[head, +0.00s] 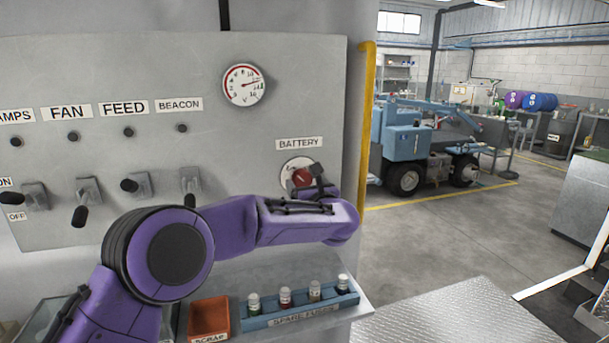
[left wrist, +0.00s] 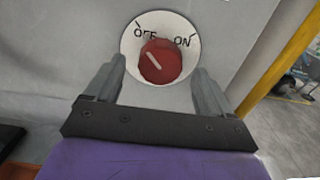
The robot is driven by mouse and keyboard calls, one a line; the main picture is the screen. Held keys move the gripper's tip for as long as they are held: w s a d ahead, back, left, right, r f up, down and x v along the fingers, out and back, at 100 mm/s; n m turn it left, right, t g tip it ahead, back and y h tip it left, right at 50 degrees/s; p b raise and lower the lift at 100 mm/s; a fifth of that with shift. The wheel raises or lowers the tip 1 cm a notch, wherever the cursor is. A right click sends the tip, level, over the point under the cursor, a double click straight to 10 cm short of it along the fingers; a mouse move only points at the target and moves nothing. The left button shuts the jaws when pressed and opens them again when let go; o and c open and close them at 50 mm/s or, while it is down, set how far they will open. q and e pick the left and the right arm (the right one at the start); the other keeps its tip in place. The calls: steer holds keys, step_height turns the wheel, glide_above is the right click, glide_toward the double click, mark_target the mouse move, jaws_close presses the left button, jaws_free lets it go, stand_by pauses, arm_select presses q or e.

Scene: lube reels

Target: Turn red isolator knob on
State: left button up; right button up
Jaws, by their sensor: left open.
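The red isolator knob (head: 301,178) sits on a round white plate below the BATTERY label (head: 299,143) on the grey panel. In the left wrist view the red knob (left wrist: 160,61) shows a pale pointer line slanting up-left, toward the OFF mark; ON is printed at upper right of the plate (left wrist: 133,41). My left gripper (left wrist: 163,85) is open, with one finger on each side of the knob's lower part and visible gaps between. In the head view my left gripper (head: 318,183) partly covers the knob. My right gripper is not in view.
Several toggle switches (head: 88,191) line the panel at left, with a gauge (head: 243,83) above. A yellow post (head: 365,130) stands just right of the panel. Below my arm, a shelf holds a spare fuses rack (head: 302,310) and a red scrap bin (head: 209,319).

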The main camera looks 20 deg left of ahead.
mark_target(302, 179)
arm_select(q)
steer(key=x, duration=0.2)
steer(key=shift+w+a+p, duration=0.2)
steer(key=shift+w+p, duration=0.1)
steer(key=shift+s, duration=0.1)
steer(key=c, duration=1.1)
steer(key=shift+o, duration=0.2)
